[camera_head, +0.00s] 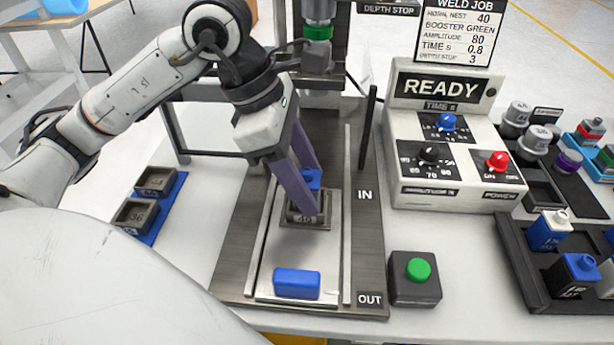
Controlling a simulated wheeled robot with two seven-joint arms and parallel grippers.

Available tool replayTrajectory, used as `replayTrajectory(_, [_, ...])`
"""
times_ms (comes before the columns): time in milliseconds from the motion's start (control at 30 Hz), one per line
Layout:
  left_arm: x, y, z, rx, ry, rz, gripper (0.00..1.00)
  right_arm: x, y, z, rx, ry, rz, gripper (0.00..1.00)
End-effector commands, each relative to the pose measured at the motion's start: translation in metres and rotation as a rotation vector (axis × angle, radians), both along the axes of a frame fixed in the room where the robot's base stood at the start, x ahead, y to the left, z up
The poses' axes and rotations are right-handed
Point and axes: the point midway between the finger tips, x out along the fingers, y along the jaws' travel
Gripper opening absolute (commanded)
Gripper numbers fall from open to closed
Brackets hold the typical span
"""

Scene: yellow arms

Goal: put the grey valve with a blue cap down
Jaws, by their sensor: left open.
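The grey valve with a blue cap (312,179) sits in a square grey nest (290,217) on the sliding plate. Its blue cap shows between my fingers; its grey body is mostly hidden by the near finger. My left gripper (312,192) points down with its two purple fingers apart, one on each side of the valve. I cannot tell whether a finger touches it. My right gripper is not in view.
A blue handle block (297,283) lies at the plate's front. A green button box (415,278) stands right of it. The weld horn (318,35) hangs behind. The control panel (455,145) and part trays (515,262) are at right; a blue-edged tray (166,208) is at left.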

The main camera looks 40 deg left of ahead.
Motion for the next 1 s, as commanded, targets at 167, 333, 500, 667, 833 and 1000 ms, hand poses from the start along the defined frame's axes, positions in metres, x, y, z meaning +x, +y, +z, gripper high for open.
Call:
replayTrajectory(167, [-0.003, 0.008, 0.024, 0.001, -0.004, 0.002, 0.50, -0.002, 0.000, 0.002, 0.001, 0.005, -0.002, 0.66])
replayTrajectory(333, [-0.011, 0.020, 0.060, 0.000, -0.006, 0.003, 0.50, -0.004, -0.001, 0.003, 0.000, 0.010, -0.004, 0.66])
replayTrajectory(500, [-0.018, 0.031, 0.090, 0.000, -0.004, 0.002, 0.50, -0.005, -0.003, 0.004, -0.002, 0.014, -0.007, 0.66])
replayTrajectory(667, [-0.022, 0.037, 0.108, -0.001, -0.003, 0.001, 0.50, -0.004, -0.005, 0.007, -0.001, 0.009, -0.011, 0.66])
replayTrajectory(833, [-0.024, 0.040, 0.113, 0.000, 0.000, 0.000, 0.50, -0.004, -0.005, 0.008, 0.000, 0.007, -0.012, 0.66])
replayTrajectory(1000, [-0.024, 0.040, 0.113, 0.000, 0.000, 0.000, 0.50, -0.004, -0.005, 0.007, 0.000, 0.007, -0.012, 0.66])
